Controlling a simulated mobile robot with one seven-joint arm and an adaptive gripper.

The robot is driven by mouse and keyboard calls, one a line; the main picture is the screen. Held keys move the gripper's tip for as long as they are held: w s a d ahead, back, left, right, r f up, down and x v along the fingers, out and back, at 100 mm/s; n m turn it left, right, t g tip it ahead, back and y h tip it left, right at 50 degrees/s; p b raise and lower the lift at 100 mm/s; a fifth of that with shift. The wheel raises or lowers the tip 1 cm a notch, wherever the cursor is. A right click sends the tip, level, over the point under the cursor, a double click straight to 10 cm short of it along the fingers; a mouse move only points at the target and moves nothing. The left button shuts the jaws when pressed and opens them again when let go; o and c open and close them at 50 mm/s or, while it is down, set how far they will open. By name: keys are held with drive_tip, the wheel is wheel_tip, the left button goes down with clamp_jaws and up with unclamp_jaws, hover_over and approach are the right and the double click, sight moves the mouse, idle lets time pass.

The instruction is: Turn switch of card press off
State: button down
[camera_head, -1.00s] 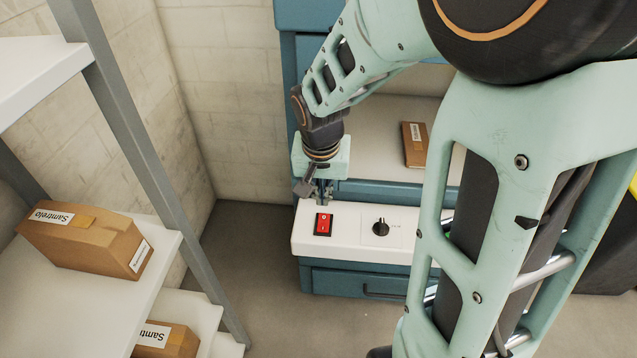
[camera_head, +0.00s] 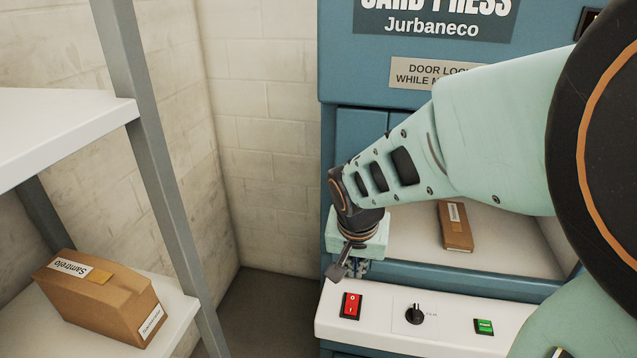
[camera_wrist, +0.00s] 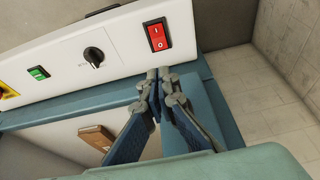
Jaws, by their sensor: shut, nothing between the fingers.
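The card press (camera_head: 400,68) is a blue cabinet with a white control strip along its front. A red rocker switch (camera_head: 351,305) with white marks sits at the left end of that strip. It also shows in the wrist view (camera_wrist: 157,35). My gripper (camera_head: 356,267) is just behind and above the strip, by the switch. In the wrist view my gripper (camera_wrist: 166,76) has its fingertips together and empty, just below the switch in the picture. I cannot tell whether the fingertips touch the strip.
Right of the switch are a black knob (camera_head: 415,313) and a green button (camera_head: 484,326). A brown box (camera_head: 455,226) lies in the press's open bay. A shelf (camera_head: 180,310) with a cardboard box (camera_head: 103,296) stands at left. Floor shows between shelf and press.

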sight(353, 300)
drive_tip(key=b+x, duration=0.1)
drive_tip(key=x, duration=0.3)
drive_tip(key=b+x, duration=0.1)
drive_tip(key=x, duration=0.4)
drive_tip(key=b+x, duration=0.2)
drive_tip(key=x, duration=0.3)
drive_tip(key=shift+s+a, duration=0.1)
drive_tip(key=shift+s, duration=0.2)
drive_tip(key=shift+r+p, duration=0.15)
drive_tip(key=shift+p, duration=0.75)
drive_tip(key=shift+w+g+p, duration=0.15)
drive_tip(key=shift+g+p, duration=0.35)
drive_tip(key=shift+p, duration=0.55)
drive_tip(key=shift+f+p, duration=0.25)
drive_tip(key=shift+p, duration=0.15)
drive_tip(key=shift+w+f, duration=0.15)
drive_tip(key=shift+f, duration=0.2)
drive_tip(key=shift+b, duration=0.3)
drive_tip(key=shift+s, duration=0.2)
